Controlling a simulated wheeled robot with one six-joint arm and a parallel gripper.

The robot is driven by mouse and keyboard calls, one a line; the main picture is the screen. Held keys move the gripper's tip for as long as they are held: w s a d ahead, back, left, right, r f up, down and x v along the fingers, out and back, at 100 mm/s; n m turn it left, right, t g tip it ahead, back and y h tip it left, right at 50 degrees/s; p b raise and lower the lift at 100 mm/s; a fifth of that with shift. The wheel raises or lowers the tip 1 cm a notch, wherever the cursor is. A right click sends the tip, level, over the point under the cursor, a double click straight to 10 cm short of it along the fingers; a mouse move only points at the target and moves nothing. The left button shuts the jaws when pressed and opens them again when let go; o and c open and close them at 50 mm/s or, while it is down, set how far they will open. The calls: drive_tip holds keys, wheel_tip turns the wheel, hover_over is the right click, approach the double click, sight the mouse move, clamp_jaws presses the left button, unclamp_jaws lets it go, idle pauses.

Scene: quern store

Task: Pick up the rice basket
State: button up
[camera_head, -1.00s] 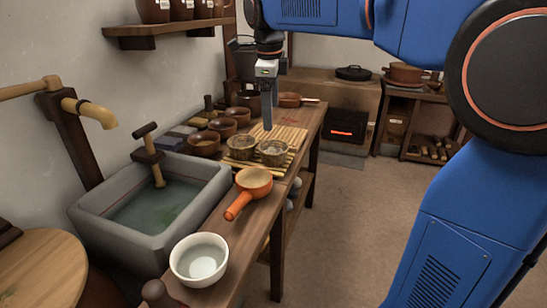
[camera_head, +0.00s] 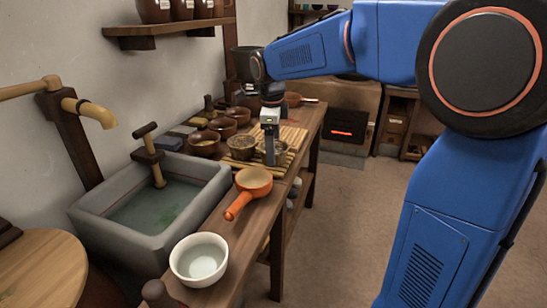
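Two small woven baskets stand side by side on a slatted bamboo mat (camera_head: 293,136) on the wooden counter. The left basket (camera_head: 240,150) is in plain view. The right basket (camera_head: 283,154) is partly hidden behind my gripper. Which one holds rice is too small to tell. My gripper (camera_head: 270,160) points straight down at the right basket, with its fingers low against the basket's outline. The fingers show edge-on, so their opening and any contact are unclear.
An orange-handled pan (camera_head: 254,181) and a white bowl (camera_head: 200,260) stand nearer on the counter. Brown bowls (camera_head: 204,144) line the wall side. A stone sink (camera_head: 150,205) is at left. The floor (camera_head: 345,230) to the right is open.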

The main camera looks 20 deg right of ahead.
drive_tip(key=shift+w+f, duration=0.15)
drive_tip(key=shift+f, duration=0.85)
drive_tip(key=c, duration=1.1)
drive_tip(key=shift+c, duration=0.2)
drive_tip(key=shift+r, duration=0.1)
wheel_tip(320, 180, up, 10)
